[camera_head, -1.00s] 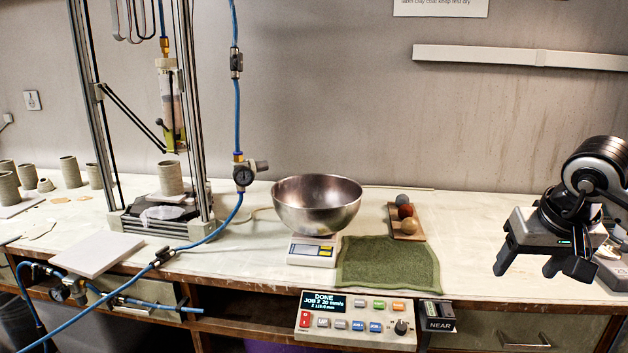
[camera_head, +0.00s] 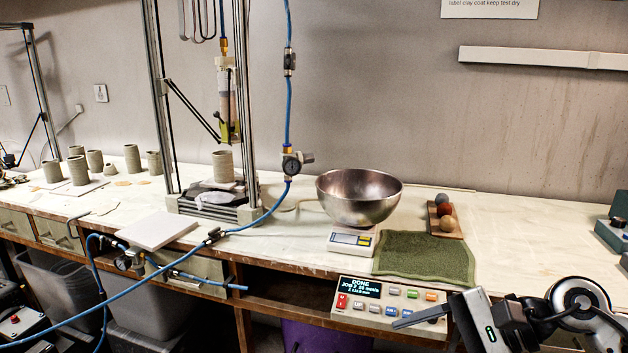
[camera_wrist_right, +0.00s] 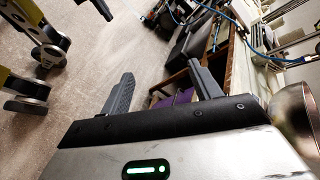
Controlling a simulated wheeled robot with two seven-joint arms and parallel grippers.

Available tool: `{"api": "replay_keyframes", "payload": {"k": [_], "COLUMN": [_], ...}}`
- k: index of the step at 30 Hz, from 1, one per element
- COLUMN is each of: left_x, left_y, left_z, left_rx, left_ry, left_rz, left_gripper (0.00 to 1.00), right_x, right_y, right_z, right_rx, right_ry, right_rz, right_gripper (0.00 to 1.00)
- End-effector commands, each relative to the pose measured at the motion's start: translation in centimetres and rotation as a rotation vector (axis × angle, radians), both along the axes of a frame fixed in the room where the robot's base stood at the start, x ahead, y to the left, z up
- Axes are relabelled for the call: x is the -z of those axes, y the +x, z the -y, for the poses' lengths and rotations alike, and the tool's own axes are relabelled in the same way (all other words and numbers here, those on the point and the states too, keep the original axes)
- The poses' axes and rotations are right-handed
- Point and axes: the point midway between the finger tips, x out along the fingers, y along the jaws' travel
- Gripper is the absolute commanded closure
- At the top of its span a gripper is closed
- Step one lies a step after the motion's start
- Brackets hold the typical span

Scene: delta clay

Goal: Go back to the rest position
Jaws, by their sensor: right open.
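My right gripper (camera_head: 425,335) is at the lower right of the head view, in front of the bench's front edge and partly over the control box in the picture. In the right wrist view its two fingers (camera_wrist_right: 158,78) stand well apart with nothing between them. It is open and empty.
A steel bowl (camera_head: 358,200) sits on a scale (camera_head: 352,240), beside a green cloth (camera_head: 425,256) and a board with several balls (camera_head: 446,224). The control box (camera_head: 385,306) is at the bench front. A blue hose (camera_head: 140,276) hangs forward at left.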

Motion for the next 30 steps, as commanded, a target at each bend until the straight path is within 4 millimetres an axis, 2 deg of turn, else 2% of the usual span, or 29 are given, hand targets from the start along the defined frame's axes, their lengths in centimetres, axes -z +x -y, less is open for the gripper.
{"api": "replay_keyframes", "payload": {"k": [1,3,4,5,6,8,9,11,12,15,19,21,24,30], "left_x": [0.2,0.3,0.4,0.4,0.5,0.6,0.6,0.6,0.6,0.6,0.6,0.5,0.4,0.4], "left_y": [-0.2,-0.4,-0.5,-0.6,-0.7,-0.7,-0.8,-0.8,-0.8,-0.8,-0.7,-0.6,-0.5,-0.3], "left_z": [0.0,0.0,0.0,0.0,0.0,0.0,0.0,0.0,0.0,0.0,0.0,0.0,0.0,0.0], "left_rx": [0.0,0.0,0.0,0.0,0.001,0.001,0.001,0.001,0.001,0.001,0.001,0.001,0.0,0.001], "left_ry": [0.0,0.001,0.001,0.0,0.001,0.001,0.002,0.002,0.002,0.002,0.001,0.001,0.001,0.001], "left_rz": [-0.005,-0.011,-0.013,-0.015,-0.017,-0.019,-0.02,-0.021,-0.02,-0.02,-0.019,-0.017,-0.014,-0.011], "left_gripper": [1.0,1.0,1.0,1.0,1.0,1.0,1.0,1.0,1.0,1.0,1.0,1.0,1.0,1.0], "right_x": [0.0,-1.2,-1.4,-1.5,-0.9,1.3,3.8,8.1,10.8,16.7,21.6,23.1,24.1,24.4], "right_y": [-1.2,-1.4,-1.2,-0.9,-0.2,0.5,0.6,-0.1,-1.0,-4.1,-8.3,-10.0,-11.2,-11.6], "right_z": [-3.3,-5.7,-6.0,-6.0,-5.6,-4.1,-2.9,-1.4,-0.7,0.0,-0.2,-0.5,-0.8,-0.9], "right_rx": [0.088,0.247,0.318,0.391,0.489,0.637,0.735,0.861,-0.861,-0.704,-0.567,-0.522,-0.487,-0.479], "right_ry": [0.255,0.623,0.777,0.932,1.137,1.444,1.651,1.935,-1.944,-1.63,-1.373,-1.291,-1.229,-1.213], "right_rz": [-0.209,-0.557,-0.722,-0.897,-1.142,-1.526,-1.785,-2.133,2.15,1.781,1.444,1.33,1.244,1.222], "right_gripper": [0.37,0.37,0.37,0.37,0.37,0.37,0.37,0.37,0.37,0.37,0.37,0.37,0.37,0.37]}}
